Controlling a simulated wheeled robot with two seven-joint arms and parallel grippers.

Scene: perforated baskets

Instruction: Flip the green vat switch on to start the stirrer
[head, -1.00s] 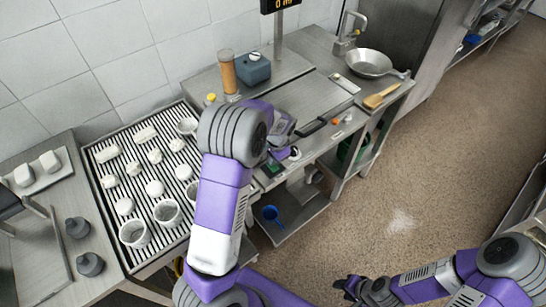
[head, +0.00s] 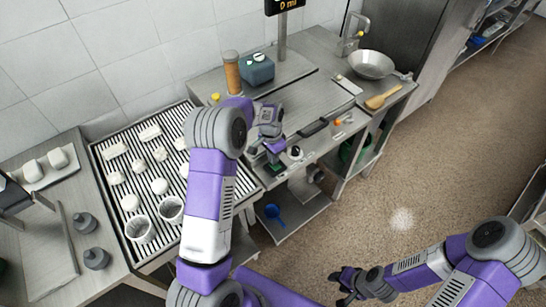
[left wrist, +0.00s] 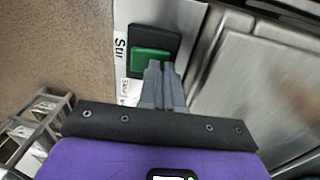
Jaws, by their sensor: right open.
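The green switch (left wrist: 150,60) sits on a black plate beside a white label reading "Stir" in the left wrist view. In the head view the switch (head: 275,168) shows small at the counter's front edge, just below my left gripper (head: 272,150). In the left wrist view the fingers of my left gripper (left wrist: 161,68) are together with nothing between them. Their tips overlap the lower right edge of the green switch; whether they touch it I cannot tell. My right gripper (head: 342,286) is open and empty over the floor, far from the switch.
The slatted drain table (head: 103,160) with white pieces and perforated baskets (head: 140,229) stands at left. A teal canister (head: 257,69), a brown cylinder (head: 232,72), a pan (head: 371,64) and a brush (head: 382,98) are on the counter. A blue jug (head: 273,212) sits on the lower shelf.

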